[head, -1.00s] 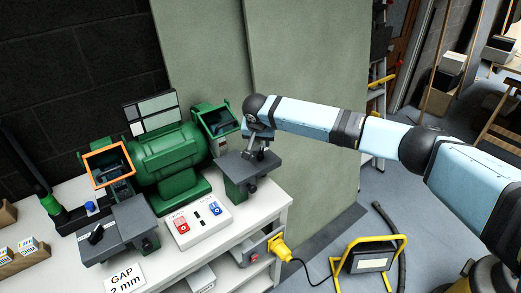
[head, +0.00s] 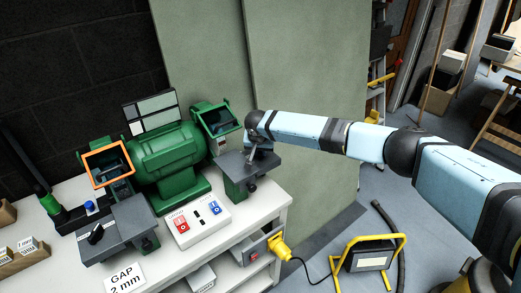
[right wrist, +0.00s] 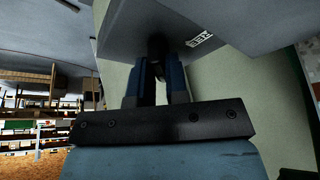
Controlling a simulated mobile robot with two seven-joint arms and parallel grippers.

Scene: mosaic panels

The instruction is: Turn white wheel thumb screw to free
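The green bench grinder (head: 170,160) stands on the white bench. Its right-hand grey tool rest (head: 238,165) lies below the green-framed eye shield (head: 218,117). My right gripper (head: 251,157) points down at the top of this rest, near its right side. In the right wrist view a small dark part (right wrist: 157,45) shows at the fingertips, in line with the gap between the two fingers. It may be the thumb screw, but the head view hides it behind my gripper. The fingers stand apart, with light between them. Contact cannot be made out. My left gripper is out of view.
The left grey tool rest (head: 120,230) has a black thumb screw (head: 96,234) on top. A white switch box (head: 200,220) with red and blue switches sits in front of the grinder. A yellow-framed work light (head: 370,255) stands on the floor to the right.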

